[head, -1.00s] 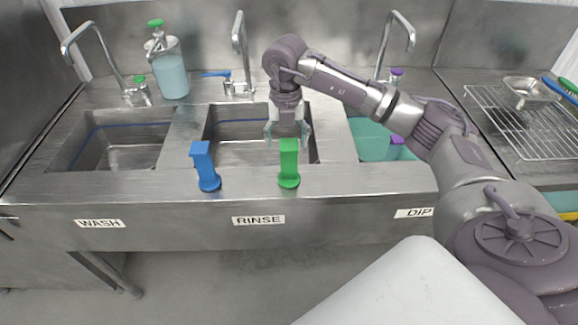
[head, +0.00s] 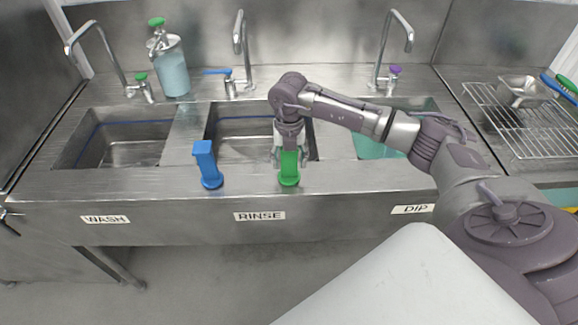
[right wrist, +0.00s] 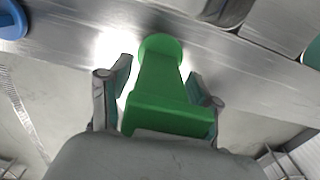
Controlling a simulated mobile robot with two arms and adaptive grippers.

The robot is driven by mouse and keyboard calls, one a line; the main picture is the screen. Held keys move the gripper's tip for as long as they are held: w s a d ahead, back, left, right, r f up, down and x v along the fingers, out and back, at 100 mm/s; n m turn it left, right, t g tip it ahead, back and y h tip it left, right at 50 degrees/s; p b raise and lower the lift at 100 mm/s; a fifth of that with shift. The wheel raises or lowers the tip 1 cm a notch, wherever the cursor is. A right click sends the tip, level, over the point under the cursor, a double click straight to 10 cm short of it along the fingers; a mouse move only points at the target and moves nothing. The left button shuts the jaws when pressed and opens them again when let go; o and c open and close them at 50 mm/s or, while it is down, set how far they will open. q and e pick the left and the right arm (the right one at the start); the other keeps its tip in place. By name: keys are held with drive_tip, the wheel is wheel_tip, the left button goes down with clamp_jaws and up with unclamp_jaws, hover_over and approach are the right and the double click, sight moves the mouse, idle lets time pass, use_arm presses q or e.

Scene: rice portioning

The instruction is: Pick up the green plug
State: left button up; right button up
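The green plug (head: 289,172) stands upright on the sink's front ledge, above the RINSE label. My right gripper (head: 289,158) points down over it, with its fingers around the plug's upper part. In the right wrist view the green plug (right wrist: 160,85) lies between the two spread fingers of the right gripper (right wrist: 158,88). A gap shows between the left finger and the plug; contact on the right side is hard to tell. The right gripper is open. My left gripper is not in view.
A blue plug (head: 207,165) stands on the ledge to the left. The wash basin (head: 120,148), rinse basin (head: 225,125) and teal-filled dip basin (head: 375,148) lie behind. A soap bottle (head: 173,75) and taps stand at the back. A wire rack (head: 500,115) is at right.

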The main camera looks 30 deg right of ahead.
clamp_jaws()
drive_tip(key=shift+r, duration=0.1)
